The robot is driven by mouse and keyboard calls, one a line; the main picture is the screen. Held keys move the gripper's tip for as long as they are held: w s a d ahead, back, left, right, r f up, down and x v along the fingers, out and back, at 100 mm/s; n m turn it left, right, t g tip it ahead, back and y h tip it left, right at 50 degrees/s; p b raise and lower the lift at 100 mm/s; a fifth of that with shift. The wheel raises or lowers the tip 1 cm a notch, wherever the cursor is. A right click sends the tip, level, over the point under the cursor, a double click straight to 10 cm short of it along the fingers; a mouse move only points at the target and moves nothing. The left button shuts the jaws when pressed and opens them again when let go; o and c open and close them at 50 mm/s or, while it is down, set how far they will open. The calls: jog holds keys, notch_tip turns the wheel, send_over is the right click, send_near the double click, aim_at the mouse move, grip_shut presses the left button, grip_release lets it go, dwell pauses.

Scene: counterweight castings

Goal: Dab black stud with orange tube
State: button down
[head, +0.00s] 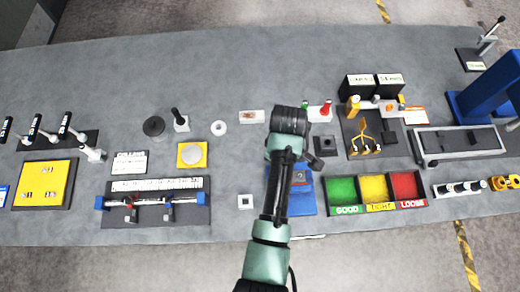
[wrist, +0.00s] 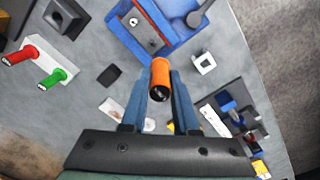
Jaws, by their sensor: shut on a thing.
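My gripper (wrist: 160,95) is shut on an orange tube (wrist: 160,72), which has a dark open end facing the wrist camera. It is held above the table beside the blue fixture (wrist: 122,35). In the head view my arm hides the fingers and the tube. A black upright post (head: 177,115) on a pale block stands left of centre in the head view and may be the black stud, but I cannot be sure. The grey plate (wrist: 141,31) on the blue fixture has small dark marks, too small to identify.
Red (wrist: 18,55) and green (wrist: 52,78) tubes, a black block (wrist: 63,17) and a pale square nut (wrist: 204,63) lie around. A three-colour sorting tray (head: 375,207) stands right of the blue fixture. A clamp rail (head: 155,201) stands at left. The table's far middle is clear.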

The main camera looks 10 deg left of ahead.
jog(key=shift+w+d, duration=0.25)
jog(key=shift+d, duration=0.15)
jog(key=shift+f, duration=0.1)
jog(key=shift+f+b, duration=1.45)
jog(key=shift+f, duration=0.65)
jog(key=shift+r+p, duration=0.1)
jog(key=shift+p, duration=0.45)
jog(key=shift+f+b, duration=0.6)
jog(key=shift+f, duration=0.3)
dwell(1.0)
jog(key=shift+s+f, duration=0.1)
dwell(1.3)
